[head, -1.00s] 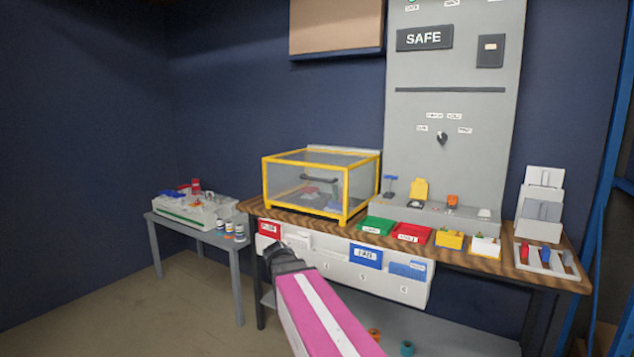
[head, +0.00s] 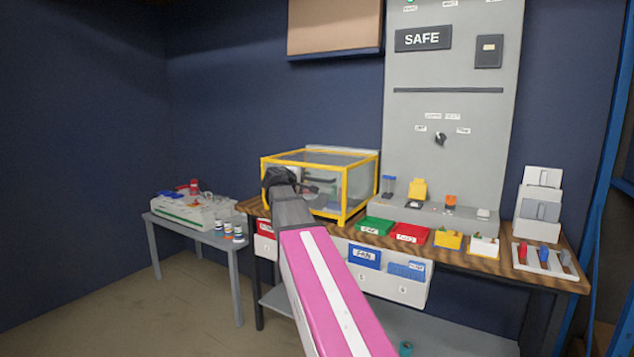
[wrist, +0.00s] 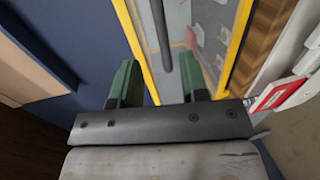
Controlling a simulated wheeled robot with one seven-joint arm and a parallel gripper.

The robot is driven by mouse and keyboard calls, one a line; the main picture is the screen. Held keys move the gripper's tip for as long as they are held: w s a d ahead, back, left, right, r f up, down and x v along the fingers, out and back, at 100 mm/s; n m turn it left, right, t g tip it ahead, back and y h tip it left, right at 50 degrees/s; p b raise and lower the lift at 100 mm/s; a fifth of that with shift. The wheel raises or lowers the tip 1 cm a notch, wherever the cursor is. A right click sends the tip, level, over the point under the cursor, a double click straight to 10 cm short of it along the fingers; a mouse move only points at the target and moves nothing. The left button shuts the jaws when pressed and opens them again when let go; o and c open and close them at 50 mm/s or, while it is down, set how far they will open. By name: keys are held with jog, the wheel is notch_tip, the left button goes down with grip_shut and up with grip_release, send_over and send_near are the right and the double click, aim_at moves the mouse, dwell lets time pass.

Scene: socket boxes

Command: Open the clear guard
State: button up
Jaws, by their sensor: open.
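The clear guard (head: 352,186) is a see-through box with a yellow frame on the left part of the wooden bench. It looks closed in the head view. A dark bar handle (wrist: 161,35) shows on its front in the wrist view, pointing in between my fingers. My gripper (wrist: 160,85) has two green fingers set apart, with nothing held between them. In the head view my gripper (head: 279,178) is in front of the guard's left front part and hides some of it. The guard's yellow edges (wrist: 136,48) run on both sides of the handle in the wrist view.
The wooden bench (head: 480,262) holds a green tray (head: 375,226), a red tray (head: 411,233) and yellow and white bins to the right of the guard. A grey panel (head: 450,100) stands behind. A small side table (head: 200,235) with bottles stands at left.

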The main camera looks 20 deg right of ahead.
aim_at(316, 179)
jog(key=x, duration=0.9)
jog(key=shift+w+d, duration=0.2)
jog(key=shift+d, duration=0.05)
jog(key=shift+c, duration=0.3)
grip_shut()
